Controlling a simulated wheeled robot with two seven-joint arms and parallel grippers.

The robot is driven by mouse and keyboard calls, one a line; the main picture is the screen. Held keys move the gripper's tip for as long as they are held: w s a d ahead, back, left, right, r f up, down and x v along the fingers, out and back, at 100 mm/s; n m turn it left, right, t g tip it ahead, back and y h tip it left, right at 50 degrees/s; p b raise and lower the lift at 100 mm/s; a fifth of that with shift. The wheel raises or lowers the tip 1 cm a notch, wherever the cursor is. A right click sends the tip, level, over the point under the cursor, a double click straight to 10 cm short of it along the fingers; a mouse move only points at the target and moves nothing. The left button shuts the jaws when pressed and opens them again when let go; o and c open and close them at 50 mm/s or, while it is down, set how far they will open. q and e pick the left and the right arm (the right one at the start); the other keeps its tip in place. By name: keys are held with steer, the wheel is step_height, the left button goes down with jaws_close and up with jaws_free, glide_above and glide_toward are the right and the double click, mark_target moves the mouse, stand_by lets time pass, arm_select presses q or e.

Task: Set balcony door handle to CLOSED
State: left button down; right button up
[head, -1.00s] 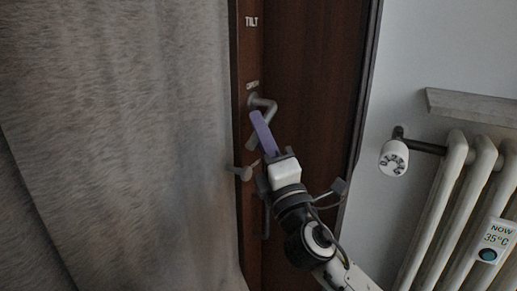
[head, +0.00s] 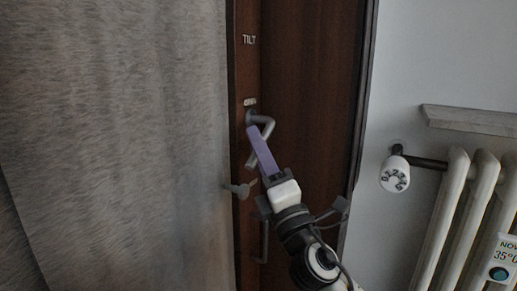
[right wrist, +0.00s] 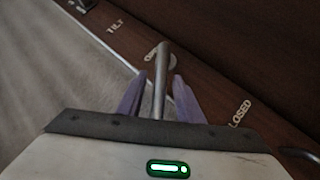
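The grey balcony door handle (head: 265,128) is on the dark brown door, just below a small label that is hard to read in the head view. My right gripper (head: 252,130), with purple fingers, is at the handle. In the right wrist view the handle (right wrist: 160,98) lies between the two fingers (right wrist: 159,80), which stand apart with gaps on both sides. The CLOSED label (right wrist: 240,113) is right of the gripper. The TILT label (head: 249,40) is above the handle. My left gripper is out of view.
A grey curtain (head: 110,150) hangs left of the door, close to the handle. A grey fitting (head: 240,189) sticks out by the door edge below. To the right are a white radiator (head: 450,215), its valve knob (head: 394,174) and a small shelf (head: 470,120).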

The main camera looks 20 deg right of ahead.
steer(key=b+v, duration=0.2)
steer(key=v, duration=0.8)
steer(key=shift+s+b, duration=0.15)
steer(key=shift+b, duration=0.2)
